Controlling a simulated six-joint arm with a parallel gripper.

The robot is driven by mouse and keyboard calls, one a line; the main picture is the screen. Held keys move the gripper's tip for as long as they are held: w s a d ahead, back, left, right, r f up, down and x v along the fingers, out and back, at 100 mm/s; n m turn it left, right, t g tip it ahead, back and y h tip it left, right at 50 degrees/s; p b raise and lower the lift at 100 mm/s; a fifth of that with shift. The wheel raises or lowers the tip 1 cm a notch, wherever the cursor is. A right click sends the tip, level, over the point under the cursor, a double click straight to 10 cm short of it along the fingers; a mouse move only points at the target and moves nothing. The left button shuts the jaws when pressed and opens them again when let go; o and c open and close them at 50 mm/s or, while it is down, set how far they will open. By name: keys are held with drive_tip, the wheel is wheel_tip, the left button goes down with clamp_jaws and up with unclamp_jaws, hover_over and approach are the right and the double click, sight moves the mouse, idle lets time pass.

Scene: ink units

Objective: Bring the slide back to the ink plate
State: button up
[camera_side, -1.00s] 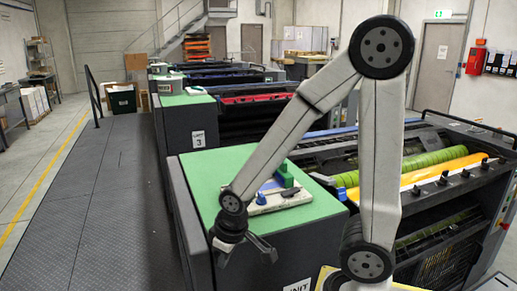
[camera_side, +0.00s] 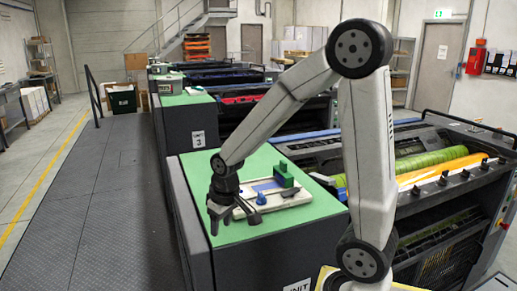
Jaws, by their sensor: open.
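A pale plate (camera_side: 276,203) lies on the green top of the near unit. A flat blue strip (camera_side: 267,185), a green block (camera_side: 284,176), a small blue knob (camera_side: 261,199) and a small dark piece (camera_side: 290,193) show on it. I cannot tell which of these parts is the slide. My gripper (camera_side: 234,222) points downward with its fingers apart, at the plate's left end. Its right finger is near the blue knob and seems to hold nothing. The gripper and wrist hide part of the plate's left end; I cannot tell whether they touch it.
The green top (camera_side: 206,168) is clear to the left and behind the plate. Rollers and dark machinery (camera_side: 425,165) stand to the right. A dark walkway (camera_side: 90,215) runs along the left. Other units (camera_side: 190,110) stand behind, the nearest marked 3.

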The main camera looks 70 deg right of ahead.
sight(283, 161)
drive_tip(key=d+r+m, duration=0.1)
drive_tip(key=d+r, duration=0.1)
drive_tip(key=d, duration=0.3)
drive_tip(key=w+d+r+m, duration=0.1)
drive_tip(key=d, duration=0.4)
drive_tip(key=d+r+m+g, duration=0.1)
drive_tip(key=d+r, duration=0.1)
drive_tip(key=d, duration=0.4)
drive_tip(key=shift+w+r+m, duration=0.2)
drive_tip(key=shift+r+m, duration=0.1)
drive_tip(key=s+d+r+m, duration=0.1)
drive_tip(key=s+d+r, duration=0.1)
drive_tip(key=d, duration=0.3)
drive_tip(key=s+d+r+m, duration=0.1)
drive_tip(key=s+d+r, duration=0.1)
drive_tip(key=d, duration=0.3)
drive_tip(key=s+d+r+m+g, duration=0.1)
drive_tip(key=s+d+r, duration=0.1)
drive_tip(key=d, duration=0.3)
drive_tip(key=shift+s, duration=0.65)
drive_tip(key=shift+a+f, duration=0.1)
drive_tip(key=shift+f, duration=3.8)
clamp_jaws()
drive_tip(key=shift+r, duration=0.1)
